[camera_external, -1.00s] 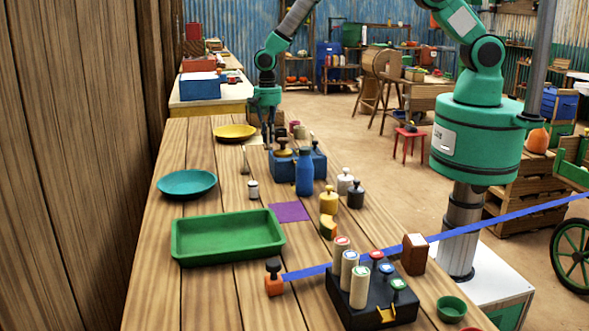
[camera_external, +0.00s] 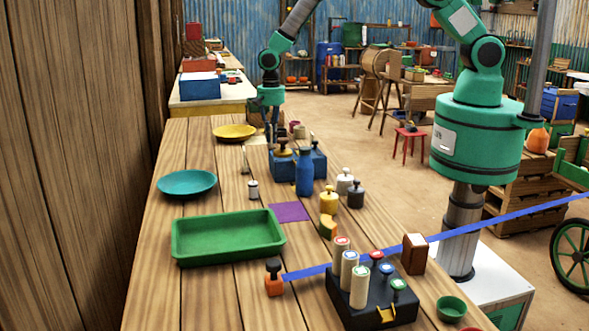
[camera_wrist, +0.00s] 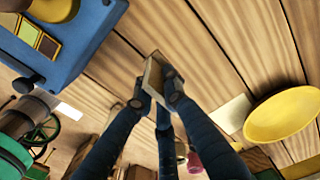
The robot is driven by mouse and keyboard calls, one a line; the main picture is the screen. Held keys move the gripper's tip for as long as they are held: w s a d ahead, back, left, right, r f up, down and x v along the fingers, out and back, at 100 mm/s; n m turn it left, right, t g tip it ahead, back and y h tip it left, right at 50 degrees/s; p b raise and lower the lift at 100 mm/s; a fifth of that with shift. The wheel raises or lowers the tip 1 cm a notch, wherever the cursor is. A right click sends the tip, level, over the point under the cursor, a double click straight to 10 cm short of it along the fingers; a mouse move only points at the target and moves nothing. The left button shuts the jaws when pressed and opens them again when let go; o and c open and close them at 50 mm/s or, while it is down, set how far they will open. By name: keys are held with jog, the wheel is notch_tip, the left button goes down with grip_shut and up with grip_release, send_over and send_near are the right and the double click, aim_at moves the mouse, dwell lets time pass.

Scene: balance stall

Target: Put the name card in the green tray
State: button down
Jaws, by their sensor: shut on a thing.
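The green tray (camera_external: 228,253) is on the near left part of the long table in the external view, with nothing in it. My gripper (camera_external: 270,137) is far up the table, behind the blue weight block, well away from the tray. In the wrist view my gripper (camera_wrist: 157,92) is shut on a small tan piece with a pale face, which looks like the name card (camera_wrist: 154,75). It is tilted between the fingertips, over the planks. The fingers hide part of it, and no writing can be made out. The card is too small to make out in the external view.
A blue block (camera_external: 285,163) with weights and a blue bottle (camera_external: 304,172) stand near my gripper. A yellow dish (camera_external: 234,132) and a teal dish (camera_external: 187,184) are at left. A purple square (camera_external: 289,211) lies flat right of the tray. A blue ribbon (camera_external: 320,269) crosses the near end.

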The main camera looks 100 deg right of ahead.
jog(key=shift+r, duration=0.15)
notch_tip(320, 180, up, 10)
jog(key=shift+r, duration=0.2)
jog(key=w+a+p, duration=0.1)
jog(key=w+a, duration=0.3)
jog(key=a, duration=0.5)
jog(key=w+a+p, duration=0.1)
jog(key=w+a, duration=0.3)
jog(key=a, duration=0.6)
jog(key=w+a, duration=0.4)
jog(key=a, duration=0.5)
jog(key=a+p, duration=0.2)
jog(key=a, duration=2.5)
jog(key=shift+w+f, duration=0.1)
jog(key=shift+f, duration=2.4)
